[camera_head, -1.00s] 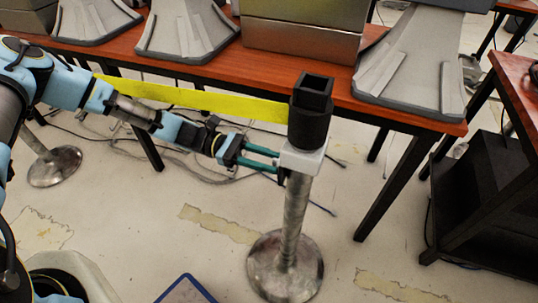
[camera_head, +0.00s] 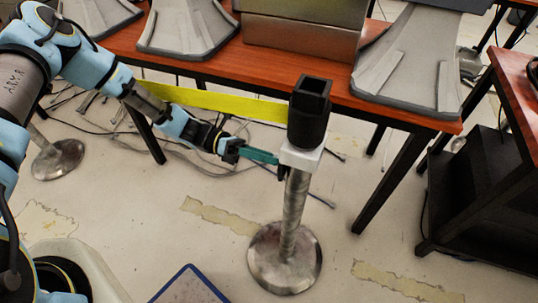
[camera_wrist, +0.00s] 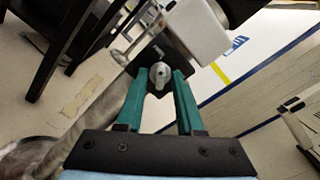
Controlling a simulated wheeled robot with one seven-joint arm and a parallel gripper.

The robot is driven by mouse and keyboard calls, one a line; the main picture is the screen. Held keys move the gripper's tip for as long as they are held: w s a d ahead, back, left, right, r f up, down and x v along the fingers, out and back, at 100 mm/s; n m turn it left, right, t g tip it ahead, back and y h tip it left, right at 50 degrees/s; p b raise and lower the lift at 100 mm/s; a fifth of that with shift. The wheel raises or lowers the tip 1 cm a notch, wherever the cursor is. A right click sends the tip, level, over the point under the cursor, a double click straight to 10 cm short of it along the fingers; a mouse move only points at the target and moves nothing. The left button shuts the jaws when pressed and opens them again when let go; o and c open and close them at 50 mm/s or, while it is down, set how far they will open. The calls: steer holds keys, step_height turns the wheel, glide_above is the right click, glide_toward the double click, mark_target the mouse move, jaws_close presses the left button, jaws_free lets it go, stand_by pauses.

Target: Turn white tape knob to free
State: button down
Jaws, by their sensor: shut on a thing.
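The white collar (camera_head: 301,156) sits on a metal post just under the black post head (camera_head: 308,115), from which the yellow tape (camera_head: 210,100) stretches left. In the wrist view, a small pale grey knob (camera_wrist: 159,76) stands on a black plate (camera_wrist: 172,56) at the side of the white collar (camera_wrist: 195,25). My gripper (camera_wrist: 160,84) has its teal fingers on either side of the knob, shut on it. In the head view, my gripper (camera_head: 278,160) reaches the collar from the left, and the knob is hidden there. Markings on the plate are too small to read.
The metal post (camera_head: 294,215) stands on a round base (camera_head: 284,258). A red-brown table (camera_head: 215,68) runs behind it, with a black leg (camera_head: 395,180) to the right. A second post base (camera_head: 58,160) is at left. Floor is open around the front.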

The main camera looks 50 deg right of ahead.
steer(key=shift+n, duration=0.5)
steer(key=c, duration=0.9)
jaws_free()
steer(key=shift+w, duration=0.1)
steer(key=b+v, duration=0.2)
steer(key=v, duration=0.8)
steer(key=shift+w+a, duration=0.15)
steer(key=shift+w, duration=0.2)
